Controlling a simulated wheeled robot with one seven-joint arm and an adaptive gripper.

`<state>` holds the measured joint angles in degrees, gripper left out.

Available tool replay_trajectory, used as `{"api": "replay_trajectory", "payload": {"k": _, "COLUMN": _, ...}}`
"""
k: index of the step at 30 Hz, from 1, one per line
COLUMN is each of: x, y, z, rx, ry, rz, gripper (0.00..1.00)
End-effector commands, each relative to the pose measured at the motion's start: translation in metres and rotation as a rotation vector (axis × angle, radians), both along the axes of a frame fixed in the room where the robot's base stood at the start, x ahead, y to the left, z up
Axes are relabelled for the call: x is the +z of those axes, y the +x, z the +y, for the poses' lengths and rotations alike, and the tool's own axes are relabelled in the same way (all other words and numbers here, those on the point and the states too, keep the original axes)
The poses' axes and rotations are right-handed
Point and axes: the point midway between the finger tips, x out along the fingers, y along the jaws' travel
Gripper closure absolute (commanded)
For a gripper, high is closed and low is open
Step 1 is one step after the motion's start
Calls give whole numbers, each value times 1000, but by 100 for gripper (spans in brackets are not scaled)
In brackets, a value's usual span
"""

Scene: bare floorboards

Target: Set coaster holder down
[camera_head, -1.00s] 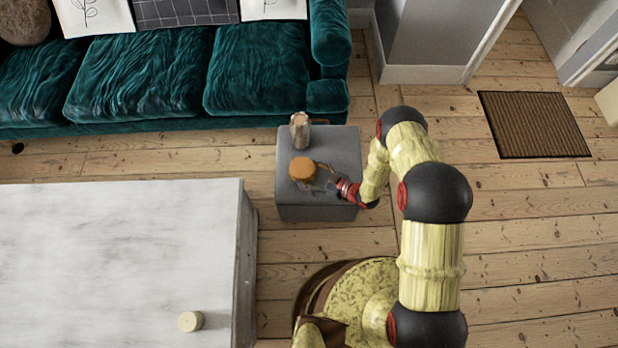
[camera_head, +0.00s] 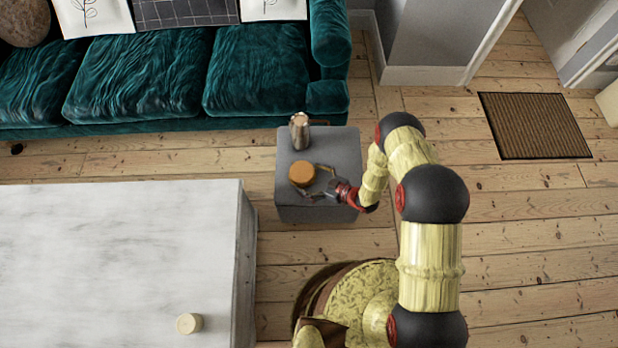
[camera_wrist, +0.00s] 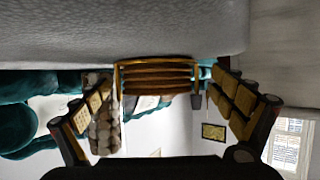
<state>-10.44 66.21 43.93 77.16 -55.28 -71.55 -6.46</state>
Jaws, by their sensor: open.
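The coaster holder (camera_head: 302,173), round and orange-brown, sits on the grey ottoman (camera_head: 340,146), left of its middle. In the wrist view, which is upside down, the holder (camera_wrist: 157,78) shows a stack of brown coasters in a thin frame, resting against the grey surface. My gripper (camera_head: 314,182) reaches in from the right at a low height. Its fingers are spread open, one to each side of the holder, and gaps show between them and it in the wrist view (camera_wrist: 166,110).
A patterned mug-like vessel (camera_head: 300,130) stands behind the holder on the ottoman. A teal sofa (camera_head: 150,75) is behind. A marble-topped table (camera_head: 110,260) is at left with a small pale cylinder (camera_head: 189,323). Open floor and a brown mat (camera_head: 535,125) are at right.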

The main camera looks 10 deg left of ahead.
Motion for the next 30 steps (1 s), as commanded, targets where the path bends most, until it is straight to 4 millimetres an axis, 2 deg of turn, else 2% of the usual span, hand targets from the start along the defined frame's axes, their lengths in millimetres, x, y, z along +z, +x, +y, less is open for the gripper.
{"api": "replay_trajectory", "payload": {"k": 8, "x": 4, "y": 1, "z": 0, "rx": -1, "ry": 0, "rz": -2, "gripper": 4}}
{"api": "replay_trajectory", "payload": {"k": 11, "x": 9, "y": -3, "z": -11, "rx": -3, "ry": -1, "rz": 1, "gripper": 4}}
{"api": "replay_trajectory", "payload": {"k": 24, "x": 42, "y": -32, "z": -84, "rx": -4, "ry": 0, "rz": 0, "gripper": 4}}
{"api": "replay_trajectory", "payload": {"k": 30, "x": 48, "y": -40, "z": -99, "rx": -1, "ry": 0, "rz": 1, "gripper": 4}}
